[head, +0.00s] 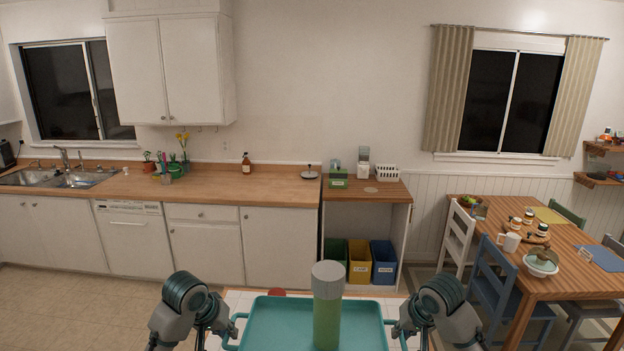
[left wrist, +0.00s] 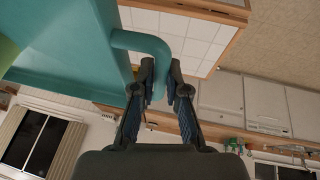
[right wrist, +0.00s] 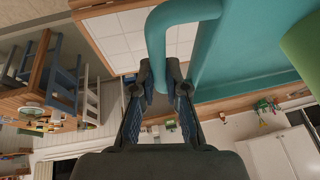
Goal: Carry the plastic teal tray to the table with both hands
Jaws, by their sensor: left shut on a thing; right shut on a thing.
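The teal tray (head: 272,322) is at the bottom middle of the head view, with a green bottle with a grey top (head: 327,308) standing upright on it. My left gripper (head: 232,325) is shut on the tray's left handle, which shows between the fingers in the left wrist view (left wrist: 160,62). My right gripper (head: 399,325) is shut on the right handle, seen in the right wrist view (right wrist: 158,50). The wooden table (head: 562,247) stands at the right of the head view, apart from the tray.
A white-tiled surface (head: 238,300) lies below and behind the tray. A blue chair (head: 505,280) and a white chair (head: 458,235) stand at the table's near left side. The table holds a bowl (head: 541,266), a mug (head: 509,242), jars and placemats. Open floor (head: 100,300) lies at left.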

